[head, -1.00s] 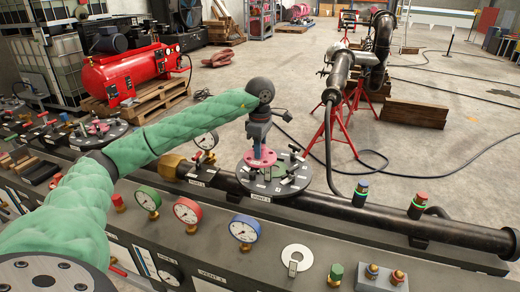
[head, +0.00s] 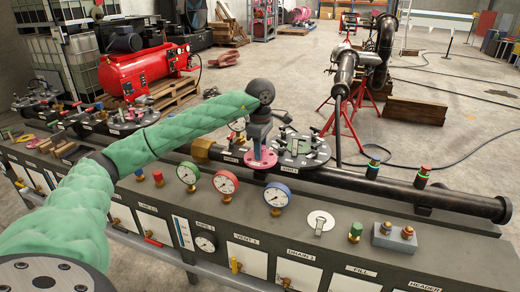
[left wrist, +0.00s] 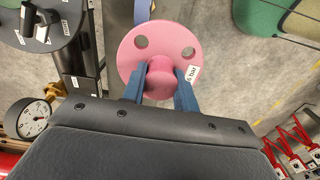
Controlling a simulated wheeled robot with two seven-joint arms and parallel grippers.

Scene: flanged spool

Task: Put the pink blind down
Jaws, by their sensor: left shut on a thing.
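The pink blind (head: 260,160) is a round pink flange with a central knob. In the left wrist view the pink blind (left wrist: 150,45) shows two bolt holes and a white label. My left gripper (head: 260,145) is shut on its knob, with a blue finger on each side; the fingers also show in the left wrist view (left wrist: 160,85). The blind is at the left edge of a dark round plate (head: 308,150) carrying clamps and labels. I cannot tell whether the blind touches anything below. My right gripper is not in view.
A black pipe (head: 400,193) runs along the bench to the right. Red, green and blue gauges (head: 225,182) stand in front. Another dark round plate (head: 130,122) with a pink piece is on the left. The bench's grey top (head: 330,200) has some bare room in front.

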